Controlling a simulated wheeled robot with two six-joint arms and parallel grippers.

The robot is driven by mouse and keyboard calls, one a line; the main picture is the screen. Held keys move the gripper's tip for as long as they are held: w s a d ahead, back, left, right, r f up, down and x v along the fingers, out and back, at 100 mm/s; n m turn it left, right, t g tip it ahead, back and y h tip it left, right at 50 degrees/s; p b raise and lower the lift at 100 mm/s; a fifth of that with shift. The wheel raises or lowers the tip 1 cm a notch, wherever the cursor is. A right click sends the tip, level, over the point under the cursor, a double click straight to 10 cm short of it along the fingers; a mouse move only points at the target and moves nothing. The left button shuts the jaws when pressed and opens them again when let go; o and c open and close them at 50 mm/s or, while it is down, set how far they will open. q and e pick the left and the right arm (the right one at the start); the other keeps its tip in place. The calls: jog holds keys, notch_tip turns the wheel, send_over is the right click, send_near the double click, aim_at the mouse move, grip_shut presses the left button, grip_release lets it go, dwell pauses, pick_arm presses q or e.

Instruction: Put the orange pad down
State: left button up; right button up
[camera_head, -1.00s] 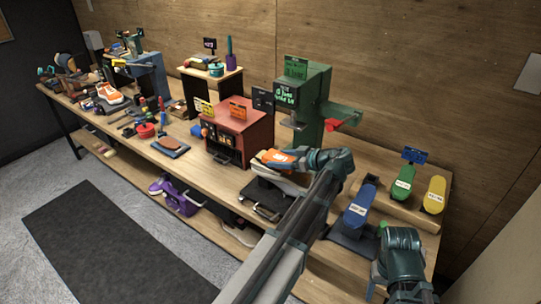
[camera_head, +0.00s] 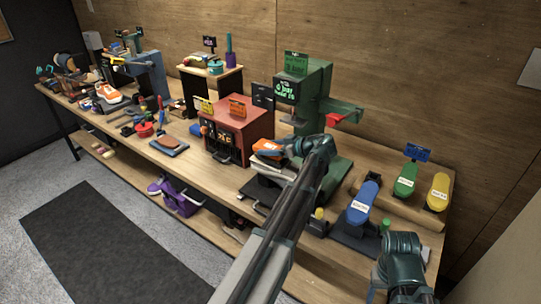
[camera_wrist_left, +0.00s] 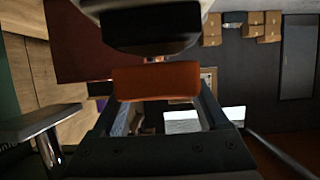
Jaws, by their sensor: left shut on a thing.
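The orange pad (camera_head: 266,146) is at the end of my left arm, in front of the red cabinet's right side. My left gripper (camera_head: 287,148) is shut on the pad and holds it above a pale object on a dark stand (camera_head: 258,190). In the left wrist view the orange pad (camera_wrist_left: 155,82) lies across the ends of the gripper's two fingers (camera_wrist_left: 158,112). A dark rounded object with a pale edge (camera_wrist_left: 150,30) is close above it there. I cannot tell whether they touch. My right arm shows at the lower right; its gripper is out of view.
The red cabinet (camera_head: 238,132) stands left of the pad. The green press (camera_head: 303,95) stands behind my left arm. Clear bench lies around the blue-brown folded item (camera_head: 169,146).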

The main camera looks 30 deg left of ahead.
pick_arm(q)
jog(key=shift+f, duration=0.6)
pick_arm(e)
jog(key=shift+f, duration=0.6)
pick_arm(q)
jog(key=shift+f+b, duration=0.25)
jog(key=shift+b, duration=0.1)
jog(key=o, duration=1.3)
jog(key=shift+r, duration=0.15)
jog(key=shift+o, duration=0.2)
jog(key=shift+r, duration=0.1)
jog(key=shift+d+r+p, duration=0.25)
jog(key=shift+d+p, duration=0.1)
jog(key=shift+p, duration=0.15)
jog(key=p+v, duration=0.4)
jog(key=v, duration=0.6)
jog(key=shift+d, duration=0.1)
jog(key=shift+s+d+r, duration=0.1)
jog(key=shift+d+r, duration=0.05)
jog(key=shift+d, duration=0.35)
pick_arm(e)
notch_tip(320, 180, up, 5)
jog(key=shift+f, duration=0.2)
